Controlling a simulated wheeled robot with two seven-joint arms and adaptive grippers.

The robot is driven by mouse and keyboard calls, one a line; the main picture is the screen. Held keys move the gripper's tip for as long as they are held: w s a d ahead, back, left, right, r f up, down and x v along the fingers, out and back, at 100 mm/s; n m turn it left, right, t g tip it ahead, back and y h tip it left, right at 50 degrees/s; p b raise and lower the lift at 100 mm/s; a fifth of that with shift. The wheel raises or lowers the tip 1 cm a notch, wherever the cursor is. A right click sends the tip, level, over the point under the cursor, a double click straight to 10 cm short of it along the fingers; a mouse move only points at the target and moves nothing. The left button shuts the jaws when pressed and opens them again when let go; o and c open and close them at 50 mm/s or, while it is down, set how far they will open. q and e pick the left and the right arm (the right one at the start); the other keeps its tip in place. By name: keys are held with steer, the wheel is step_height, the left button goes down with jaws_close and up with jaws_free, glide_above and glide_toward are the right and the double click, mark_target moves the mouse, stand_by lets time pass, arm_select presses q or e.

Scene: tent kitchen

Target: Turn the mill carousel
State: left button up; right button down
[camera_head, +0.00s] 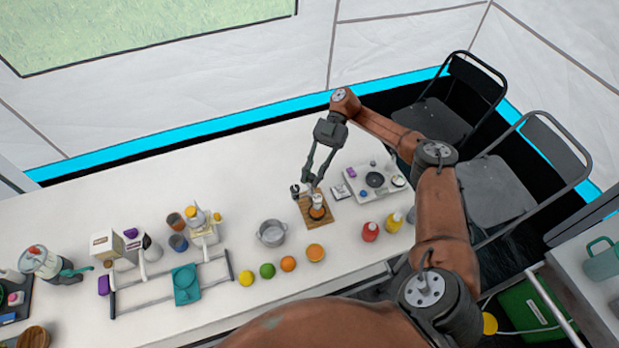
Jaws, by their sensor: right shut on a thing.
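The mill carousel (318,212) looks like a small round orange-brown piece with a pale upright part. It stands on a wooden board (305,213) near the middle of the white table. My right gripper (309,188) reaches down to it from behind and above, and its fingers are shut on the carousel's upper part. The fingers hide some of that part, and the exact contact is too small to see. My left gripper is not in view.
A tray with a dark disc (375,180) lies right of the board. A metal pot (271,233) stands left. Several fruits, including an orange (315,252), lie in front. The table behind the pot is clear.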

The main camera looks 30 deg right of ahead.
steer(key=shift+f, duration=0.1)
stand_by(0.4)
steer(key=c, duration=1.8)
jaws_free()
step_height(320, 180, up, 10)
steer(key=shift+r, duration=0.1)
